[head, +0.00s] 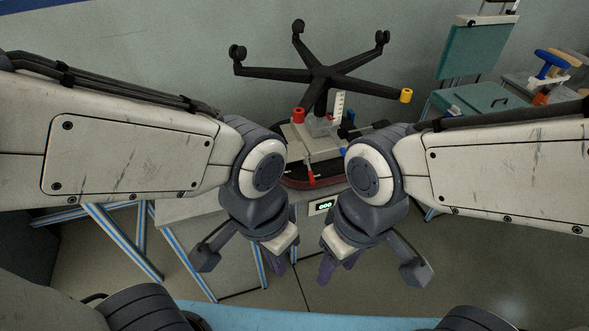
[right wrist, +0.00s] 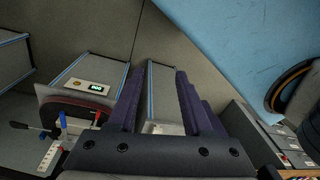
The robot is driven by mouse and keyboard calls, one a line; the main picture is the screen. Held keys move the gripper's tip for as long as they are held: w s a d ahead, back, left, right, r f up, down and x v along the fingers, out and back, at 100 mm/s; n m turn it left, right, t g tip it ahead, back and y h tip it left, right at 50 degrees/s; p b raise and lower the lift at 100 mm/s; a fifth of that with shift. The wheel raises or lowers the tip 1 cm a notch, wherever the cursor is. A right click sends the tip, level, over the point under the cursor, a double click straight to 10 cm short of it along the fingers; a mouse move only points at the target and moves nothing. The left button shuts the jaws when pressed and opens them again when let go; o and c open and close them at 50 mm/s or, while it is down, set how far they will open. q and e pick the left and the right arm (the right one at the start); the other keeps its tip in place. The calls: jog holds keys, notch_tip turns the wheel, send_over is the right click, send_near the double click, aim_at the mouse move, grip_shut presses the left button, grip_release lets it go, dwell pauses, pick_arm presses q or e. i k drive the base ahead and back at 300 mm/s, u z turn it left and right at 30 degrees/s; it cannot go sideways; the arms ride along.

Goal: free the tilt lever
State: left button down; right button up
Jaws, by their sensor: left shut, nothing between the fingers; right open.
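An upturned chair (head: 322,73) stands on a bench beyond my arms, its black five-armed base in the air. Its underside mechanism (head: 318,132) is partly hidden by my wrists. A black lever (head: 372,128) sticks out to the right of the mechanism; a black-ended lever also shows at the left of the right wrist view (right wrist: 20,126). I cannot be sure this is the tilt lever. My left gripper (head: 277,266) is shut and empty, in front of the bench. My right gripper (head: 338,268) is open and empty beside it, apart from the chair; its purple fingers show in the right wrist view (right wrist: 160,95).
A red-edged dark seat (head: 318,178) lies under the mechanism. A small display (head: 322,206) with green digits is on the bench front. A teal case (head: 480,98) and a bench with coloured tools (head: 552,65) are at the right. The floor before the bench looks clear.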

aim_at(309, 169)
jog(key=z, duration=0.05)
jog(key=k, duration=0.65)
jog(key=u, duration=0.35)
jog(key=i, duration=1.5)
jog(key=z, duration=0.3)
